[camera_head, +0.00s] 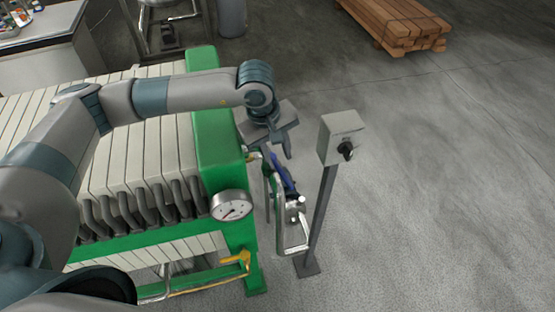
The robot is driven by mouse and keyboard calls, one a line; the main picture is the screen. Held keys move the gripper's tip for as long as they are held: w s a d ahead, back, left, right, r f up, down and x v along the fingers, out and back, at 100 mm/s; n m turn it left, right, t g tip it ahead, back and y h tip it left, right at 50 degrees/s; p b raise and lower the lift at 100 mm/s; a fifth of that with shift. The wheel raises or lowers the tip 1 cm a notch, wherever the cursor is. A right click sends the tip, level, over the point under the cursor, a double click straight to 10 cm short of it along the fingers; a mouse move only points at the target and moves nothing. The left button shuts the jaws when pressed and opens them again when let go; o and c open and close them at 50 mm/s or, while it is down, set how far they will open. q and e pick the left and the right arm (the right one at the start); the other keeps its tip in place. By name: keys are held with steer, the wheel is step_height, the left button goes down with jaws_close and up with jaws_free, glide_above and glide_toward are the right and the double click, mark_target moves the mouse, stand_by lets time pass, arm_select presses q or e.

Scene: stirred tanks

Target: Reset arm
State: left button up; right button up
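My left arm reaches in from the left over a green-framed filter press. Its grey gripper (275,147) points down beside the press's right end. Its fingers look spread apart, with nothing seen held between them. Just below the fingertips is a blue lever (284,175) on metal pipework (293,212). I cannot tell whether the fingers touch the lever. My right gripper is not in view.
The filter press (210,135) has pale plates, a round gauge (232,205) and a yellow handle (241,260). A grey switch box (341,136) on a post stands close to the gripper's right. Timber (395,22) lies at the back. The floor at right is clear.

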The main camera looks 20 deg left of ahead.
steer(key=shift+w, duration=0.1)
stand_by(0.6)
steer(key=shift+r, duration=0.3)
